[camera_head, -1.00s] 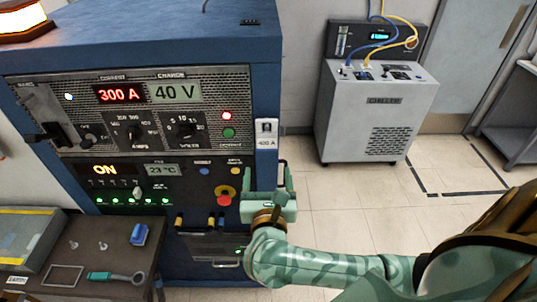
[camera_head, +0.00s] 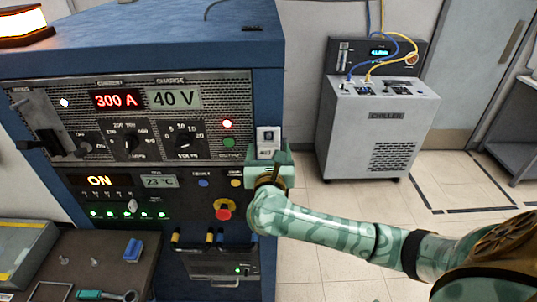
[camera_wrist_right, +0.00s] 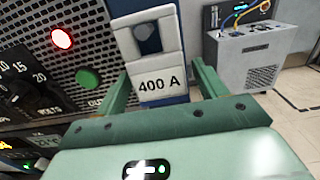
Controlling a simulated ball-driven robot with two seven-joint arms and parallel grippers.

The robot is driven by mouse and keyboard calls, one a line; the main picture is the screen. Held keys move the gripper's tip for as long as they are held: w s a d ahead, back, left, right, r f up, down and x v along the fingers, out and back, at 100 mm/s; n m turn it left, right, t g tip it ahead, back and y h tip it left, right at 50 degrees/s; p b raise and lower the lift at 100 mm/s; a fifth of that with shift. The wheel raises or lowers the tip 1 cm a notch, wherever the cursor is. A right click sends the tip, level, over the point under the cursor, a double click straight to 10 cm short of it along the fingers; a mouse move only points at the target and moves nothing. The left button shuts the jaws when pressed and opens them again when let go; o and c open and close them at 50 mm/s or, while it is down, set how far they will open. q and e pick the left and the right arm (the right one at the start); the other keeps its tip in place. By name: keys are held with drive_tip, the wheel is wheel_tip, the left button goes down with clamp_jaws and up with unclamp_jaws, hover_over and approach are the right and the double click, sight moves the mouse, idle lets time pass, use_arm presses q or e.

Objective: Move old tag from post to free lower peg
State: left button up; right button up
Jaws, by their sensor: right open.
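The old tag (camera_head: 268,136) is a white plate on a narrow blue post at the right front edge of the blue cabinet. In the right wrist view the tag (camera_wrist_right: 160,84) reads "400 A", and a dark peg end (camera_wrist_right: 147,40) shows at its upper part. My right gripper (camera_wrist_right: 161,68) is open, with one finger on each side of the tag. I cannot tell if either finger touches it. In the head view my right gripper (camera_head: 268,156) covers the tag's lower part. I cannot make out a free lower peg. My left gripper is out of view.
The cabinet front (camera_head: 190,92) has knobs, displays and a red stop button (camera_head: 224,210) below my gripper. A side bench (camera_head: 110,262) at lower left holds small pegs, a blue block (camera_head: 133,249) and a green-handled tool (camera_head: 100,295). A chiller (camera_head: 375,125) stands behind; open floor lies between.

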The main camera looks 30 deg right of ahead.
drive_tip(key=c, duration=0.8)
drive_tip(key=shift+o, duration=0.2)
drive_tip(key=shift+r, duration=0.2)
drive_tip(key=shift+r+p, duration=0.35)
drive_tip(key=shift+p, duration=0.1)
drive_tip(key=shift+s, duration=0.1)
drive_tip(key=shift+p+v, duration=1.1)
drive_tip(key=shift+v, duration=1.4)
drive_tip(key=shift+r+p+v, duration=0.25)
drive_tip(key=shift+p+v, duration=0.05)
drive_tip(key=shift+v, duration=0.9)
